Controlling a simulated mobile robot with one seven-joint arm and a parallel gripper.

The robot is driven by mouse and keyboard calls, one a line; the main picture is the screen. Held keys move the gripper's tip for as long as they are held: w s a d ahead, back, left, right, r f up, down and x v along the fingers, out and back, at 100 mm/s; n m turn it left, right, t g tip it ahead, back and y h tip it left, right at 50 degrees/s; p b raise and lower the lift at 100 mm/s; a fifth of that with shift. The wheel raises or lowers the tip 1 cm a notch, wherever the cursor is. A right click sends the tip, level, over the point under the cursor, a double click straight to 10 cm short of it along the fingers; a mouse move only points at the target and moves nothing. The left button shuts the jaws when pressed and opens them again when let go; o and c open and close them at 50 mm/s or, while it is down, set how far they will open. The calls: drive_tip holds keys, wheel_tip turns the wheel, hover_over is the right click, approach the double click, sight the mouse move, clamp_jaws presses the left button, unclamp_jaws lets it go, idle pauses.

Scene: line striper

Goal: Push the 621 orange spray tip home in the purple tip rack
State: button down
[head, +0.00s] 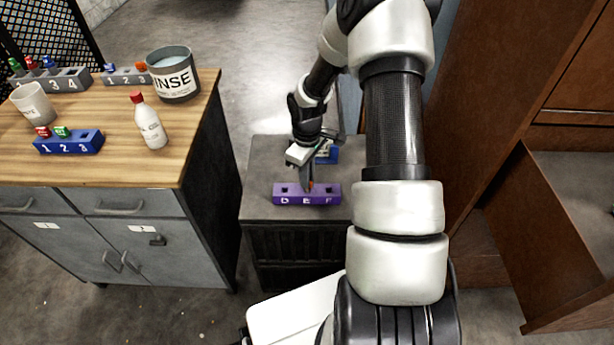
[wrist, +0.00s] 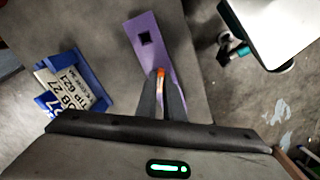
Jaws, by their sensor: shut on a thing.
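The purple tip rack (head: 292,201), marked D, E and F, lies on the low dark cabinet. My gripper (head: 308,187) points down at its middle, by slot E. In the wrist view, the gripper's two dark fingers are shut on the orange spray tip (wrist: 160,73), of which a thin orange sliver shows between them. One square hole of the purple rack (wrist: 152,22) shows empty at its far end. The tip's lower end is hidden, so I cannot tell how deep it sits.
A blue holder (head: 331,156) stands behind the rack; in the wrist view its plates (wrist: 70,78) read "TIP 621" and "OB 27". The wooden-topped bench (head: 112,166) at left carries a rinse pot (head: 174,78), a red-capped bottle (head: 150,126) and a blue rack (head: 68,145).

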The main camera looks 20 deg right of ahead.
drive_tip(key=shift+f+b, duration=0.45)
drive_tip(key=shift+f, duration=0.25)
drive_tip(key=c, duration=1.5)
unclamp_jaws()
drive_tip(key=shift+r, duration=0.1)
drive_tip(key=shift+r+p, duration=2.75)
drive_tip(key=shift+r, duration=0.75)
